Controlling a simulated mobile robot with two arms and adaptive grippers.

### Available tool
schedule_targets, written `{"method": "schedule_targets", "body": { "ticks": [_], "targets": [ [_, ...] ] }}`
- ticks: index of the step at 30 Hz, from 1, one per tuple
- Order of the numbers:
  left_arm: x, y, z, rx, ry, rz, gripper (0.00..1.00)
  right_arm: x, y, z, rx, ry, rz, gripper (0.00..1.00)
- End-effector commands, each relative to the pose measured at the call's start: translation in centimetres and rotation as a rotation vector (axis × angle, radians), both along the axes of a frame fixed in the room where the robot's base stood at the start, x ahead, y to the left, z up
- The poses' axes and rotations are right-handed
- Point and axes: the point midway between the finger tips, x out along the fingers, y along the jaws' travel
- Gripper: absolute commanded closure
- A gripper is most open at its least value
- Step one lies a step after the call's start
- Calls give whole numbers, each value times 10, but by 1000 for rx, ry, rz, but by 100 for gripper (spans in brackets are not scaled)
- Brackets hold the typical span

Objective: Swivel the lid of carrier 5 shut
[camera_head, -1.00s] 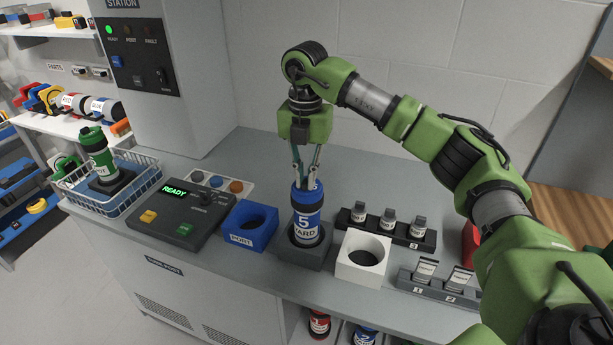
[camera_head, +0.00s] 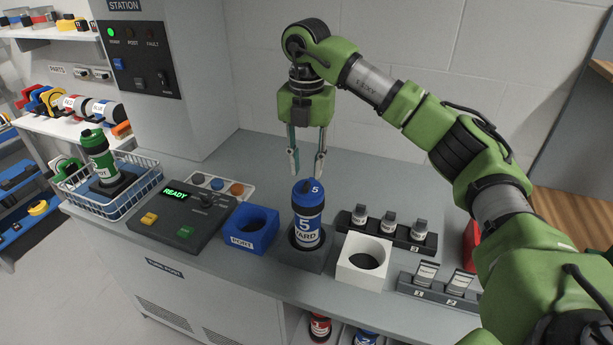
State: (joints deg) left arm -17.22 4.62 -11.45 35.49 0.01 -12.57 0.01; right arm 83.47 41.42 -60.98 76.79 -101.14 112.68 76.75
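Carrier 5 (camera_head: 307,227) is a blue and white cylinder marked "5" and "YARD". It stands upright in a dark square holder (camera_head: 322,258) on the counter. Its blue lid (camera_head: 307,190) sits on top with a small raised tab and a "5" on it; I cannot tell for certain whether it lines up fully with the body. My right gripper (camera_head: 306,172) hangs just above the lid, pointing down. Its fingers are apart, with nothing between them, and clear of the lid. My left gripper is not in view.
A blue port block (camera_head: 251,240) stands left of the carrier and a white block with a round hole (camera_head: 377,247) right of it. Racks of small vials (camera_head: 411,231) stand behind and right. A console reading "READY" (camera_head: 181,214) and a wire basket with a green carrier (camera_head: 101,158) are further left.

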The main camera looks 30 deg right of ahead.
Motion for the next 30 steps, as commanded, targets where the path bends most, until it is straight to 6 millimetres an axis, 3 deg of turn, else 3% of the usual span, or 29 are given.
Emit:
{"method": "schedule_targets", "body": {
  "ticks": [3, 12, 30],
  "targets": [
    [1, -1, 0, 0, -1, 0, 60, 1, 1, 31, 1, -6, 1, 74],
    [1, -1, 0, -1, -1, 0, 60, 0, 0, 70, 0, -3, 0, 74],
    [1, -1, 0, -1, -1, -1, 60, 0, 1, 77, 1, -1, 1, 74]
  ]
}}
